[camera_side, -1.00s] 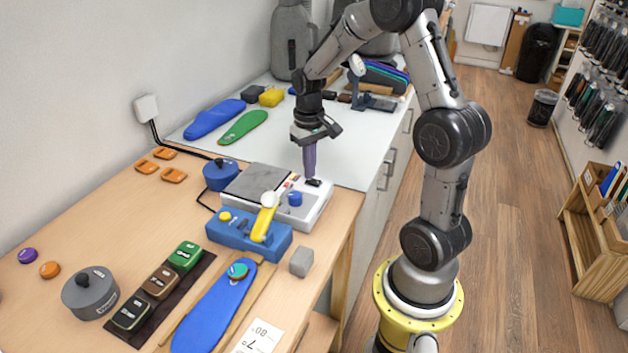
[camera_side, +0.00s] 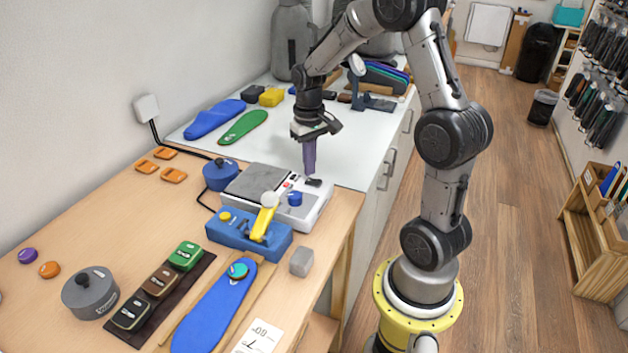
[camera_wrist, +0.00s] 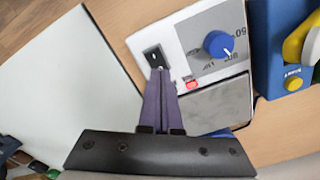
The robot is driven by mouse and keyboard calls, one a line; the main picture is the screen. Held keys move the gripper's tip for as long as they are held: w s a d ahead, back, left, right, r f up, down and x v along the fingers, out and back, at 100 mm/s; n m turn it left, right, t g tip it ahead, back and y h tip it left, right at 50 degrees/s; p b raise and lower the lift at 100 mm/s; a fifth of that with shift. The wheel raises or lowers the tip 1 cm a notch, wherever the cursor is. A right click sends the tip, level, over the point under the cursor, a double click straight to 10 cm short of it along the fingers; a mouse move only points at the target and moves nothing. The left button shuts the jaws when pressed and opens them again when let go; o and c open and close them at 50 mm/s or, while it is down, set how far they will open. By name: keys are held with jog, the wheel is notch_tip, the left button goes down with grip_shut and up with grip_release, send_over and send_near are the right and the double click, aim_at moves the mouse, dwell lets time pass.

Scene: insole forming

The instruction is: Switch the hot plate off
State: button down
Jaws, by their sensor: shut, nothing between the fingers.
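The hot plate (camera_side: 308,217) has a white housing, a grey heating surface (camera_side: 250,184) and a blue knob (camera_side: 295,199). Its black rocker switch (camera_side: 313,182) is at the far right corner of the housing; it also shows in the wrist view (camera_wrist: 153,56). A small red spot (camera_wrist: 192,85) is beside the knob; I cannot tell if it is lit. My gripper (camera_side: 309,173) is shut and empty, purple fingers pointing down just above the switch. In the wrist view the fingertips (camera_wrist: 160,71) are at the switch's near edge; I cannot tell whether they touch.
A blue press with a yellow lever (camera_side: 264,222) stands directly in front of the hot plate. The white worktop (camera_side: 345,160) behind is clear near the gripper; insoles lie farther back.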

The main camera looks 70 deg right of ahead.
aim_at(309, 180)
notch_tip(309, 180, up, 5)
jog(key=shift+r, duration=0.15)
dwell(0.5)
jog(key=s+a+r+n+t, duration=0.3)
jog(key=a+r, duration=0.7)
jog(key=a, duration=0.2)
jog(key=s+a+f+n+t, duration=0.2)
jog(key=s+a, duration=0.4)
jog(key=s, duration=0.5)
jog(key=shift+s+a+f+n+t, duration=0.25)
jog(key=shift+s+n+t, duration=0.1)
jog(key=shift+n, duration=0.15)
